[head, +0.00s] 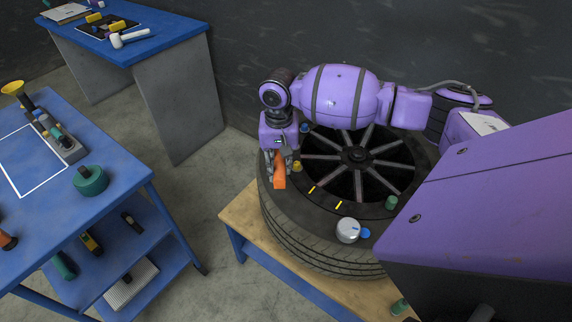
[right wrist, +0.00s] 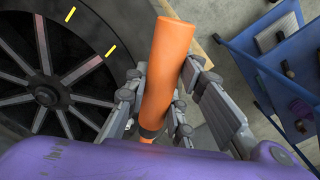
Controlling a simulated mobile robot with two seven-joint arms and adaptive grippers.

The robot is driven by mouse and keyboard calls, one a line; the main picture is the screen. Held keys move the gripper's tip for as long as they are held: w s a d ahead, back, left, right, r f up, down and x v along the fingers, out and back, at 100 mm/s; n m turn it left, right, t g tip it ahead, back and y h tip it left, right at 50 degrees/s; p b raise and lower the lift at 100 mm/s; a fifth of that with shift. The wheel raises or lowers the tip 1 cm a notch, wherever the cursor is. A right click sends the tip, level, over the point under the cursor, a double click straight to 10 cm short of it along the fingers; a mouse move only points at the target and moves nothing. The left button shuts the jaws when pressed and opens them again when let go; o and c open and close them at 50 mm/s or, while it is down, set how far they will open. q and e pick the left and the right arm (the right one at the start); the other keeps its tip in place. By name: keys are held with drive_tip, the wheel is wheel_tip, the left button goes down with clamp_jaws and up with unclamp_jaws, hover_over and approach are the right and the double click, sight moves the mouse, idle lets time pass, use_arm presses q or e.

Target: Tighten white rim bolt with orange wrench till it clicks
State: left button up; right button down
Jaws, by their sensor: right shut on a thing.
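The orange wrench (head: 279,172) is held in my right gripper (head: 279,158) at the left side of the wheel, close to a yellow bolt (head: 297,166). In the right wrist view the wrench's thick orange handle (right wrist: 168,65) lies between the fingers of my right gripper (right wrist: 165,100), which are shut on it. Its far end is hidden by my wrist. The wheel (head: 330,257) lies flat, with dark spokes. I cannot make out a white rim bolt; the wrench's working end is hidden too. My left gripper is out of view.
The wheel rests on a wooden-topped blue stand (head: 241,213). A silver round gauge-like thing (head: 347,230) and a green cap (head: 391,202) sit on the wheel. A blue tool table (head: 115,165) stands left; another blue bench (head: 160,45) stands behind. Floor between is clear.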

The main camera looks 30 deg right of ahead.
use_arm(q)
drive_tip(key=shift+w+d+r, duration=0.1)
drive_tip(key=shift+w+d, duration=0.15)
use_arm(e)
drive_tip(key=shift+m, duration=0.6)
drive_tip(key=d+f, duration=0.2)
drive_tip(key=d, duration=0.1)
drive_tip(key=shift+w+d+f, duration=0.25)
drive_tip(key=shift+w, duration=0.1)
wheel_tip(320, 180, down, 4)
drive_tip(key=shift+s+a+r, duration=0.1)
drive_tip(key=shift+r, duration=0.1)
drive_tip(key=shift+f, duration=1.1)
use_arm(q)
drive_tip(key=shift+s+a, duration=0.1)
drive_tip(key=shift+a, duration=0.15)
use_arm(e)
drive_tip(key=shift+r, duration=0.15)
drive_tip(key=shift+f, duration=0.2)
